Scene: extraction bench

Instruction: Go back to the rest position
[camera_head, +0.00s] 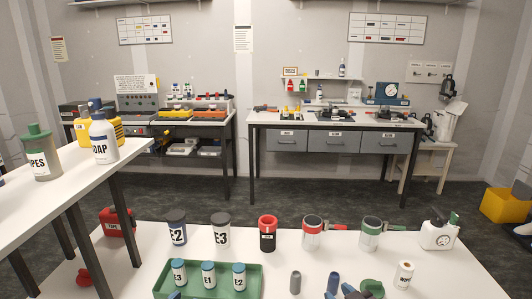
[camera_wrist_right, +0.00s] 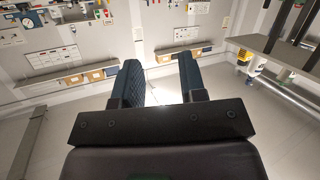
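My right gripper (camera_head: 341,287) shows at the bottom edge of the head view as dark blue fingertips over the near bench (camera_head: 480,285). In the right wrist view my right gripper (camera_wrist_right: 159,75) has its two dark textured fingers apart with nothing between them. Behind them that view shows floor and distant benches. A small blue tip at the bottom edge of the head view, by the green tray (camera_head: 258,285), looks like my left gripper (camera_head: 174,295). Too little of it shows to tell its state.
A grey cylinder (camera_head: 295,282), green lid (camera_head: 372,287) and white roll (camera_head: 403,275) stand near my right gripper.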

